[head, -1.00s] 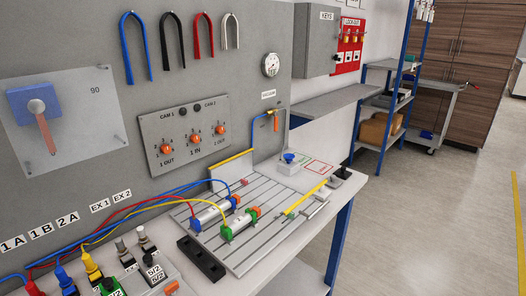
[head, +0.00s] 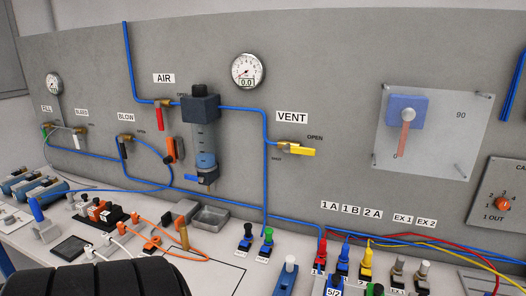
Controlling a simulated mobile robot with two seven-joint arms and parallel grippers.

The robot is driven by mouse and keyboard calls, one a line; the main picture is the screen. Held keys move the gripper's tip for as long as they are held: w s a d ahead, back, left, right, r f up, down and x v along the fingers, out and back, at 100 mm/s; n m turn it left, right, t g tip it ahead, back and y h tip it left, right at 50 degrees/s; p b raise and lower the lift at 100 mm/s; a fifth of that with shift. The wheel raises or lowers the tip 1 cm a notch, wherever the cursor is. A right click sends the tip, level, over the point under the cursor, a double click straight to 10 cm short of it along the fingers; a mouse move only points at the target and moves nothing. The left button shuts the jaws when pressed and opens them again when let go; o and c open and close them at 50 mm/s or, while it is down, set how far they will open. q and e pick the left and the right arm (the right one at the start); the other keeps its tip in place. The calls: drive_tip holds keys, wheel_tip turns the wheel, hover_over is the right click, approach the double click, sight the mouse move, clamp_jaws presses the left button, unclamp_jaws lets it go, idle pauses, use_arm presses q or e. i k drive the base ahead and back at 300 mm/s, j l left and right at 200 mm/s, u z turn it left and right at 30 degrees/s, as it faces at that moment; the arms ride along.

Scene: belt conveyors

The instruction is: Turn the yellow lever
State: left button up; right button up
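The yellow lever (head: 301,151) sits on a small brass valve on the grey panel, under the VENT label (head: 292,117). It lies nearly level and points right. A small OPEN mark (head: 315,137) is just above its right end, and another small mark is below the valve's left side. The valve joins a blue pipe (head: 265,190) that runs down to the bench. Neither of my grippers is in view, and nothing touches the lever.
Fittings and hoses crowd the bench below. A black ribbed shape fills the bottom left corner. The panel around the lever is clear.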

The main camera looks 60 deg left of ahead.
sight(287, 148)
drive_tip(key=u, duration=1.65)
